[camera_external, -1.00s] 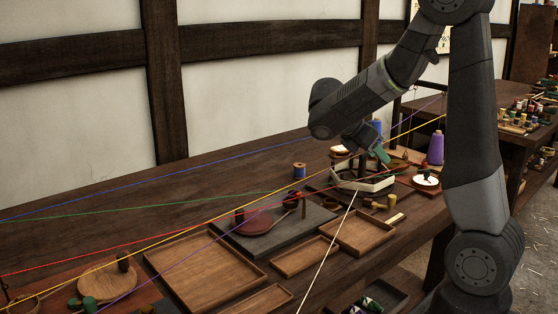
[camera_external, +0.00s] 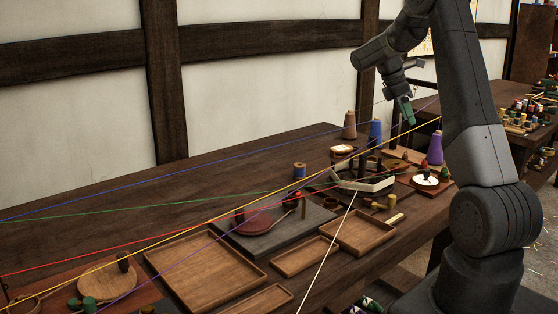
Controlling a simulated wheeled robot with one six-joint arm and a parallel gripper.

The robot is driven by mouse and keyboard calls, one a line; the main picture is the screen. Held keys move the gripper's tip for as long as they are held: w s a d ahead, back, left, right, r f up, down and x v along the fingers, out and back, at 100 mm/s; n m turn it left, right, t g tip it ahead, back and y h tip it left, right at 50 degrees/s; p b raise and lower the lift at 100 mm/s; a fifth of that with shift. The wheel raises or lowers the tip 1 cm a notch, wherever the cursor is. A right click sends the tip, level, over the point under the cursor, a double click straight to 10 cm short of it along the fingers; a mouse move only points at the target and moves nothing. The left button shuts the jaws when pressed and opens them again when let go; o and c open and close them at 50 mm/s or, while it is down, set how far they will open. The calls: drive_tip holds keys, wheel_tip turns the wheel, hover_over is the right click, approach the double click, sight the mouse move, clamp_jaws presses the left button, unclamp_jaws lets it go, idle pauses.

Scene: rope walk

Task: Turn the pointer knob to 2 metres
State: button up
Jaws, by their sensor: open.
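A white round dial (camera_external: 432,182) with a small dark piece at its middle, which looks like the pointer knob, sits on a reddish-brown board (camera_external: 408,181) at the right of the bench. The dial's marks and the pointer's direction are too small to read.
A purple cone (camera_external: 436,147), a blue cone (camera_external: 375,133) and a tan cone (camera_external: 349,125) stand near the dial. A pale many-sided tray (camera_external: 362,184) lies left of it. Coloured strings cross over the bench. Wooden trays (camera_external: 205,272) lie in front.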

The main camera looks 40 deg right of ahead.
drive_tip(key=d, duration=0.5)
approach(427, 171)
drive_tip(key=shift+m, duration=0.4)
drive_tip(key=p+x, duration=0.2)
drive_tip(key=x, duration=0.6)
drive_tip(key=shift+d+f, duration=0.2)
drive_tip(key=shift+d, duration=0.05)
clamp_jaws()
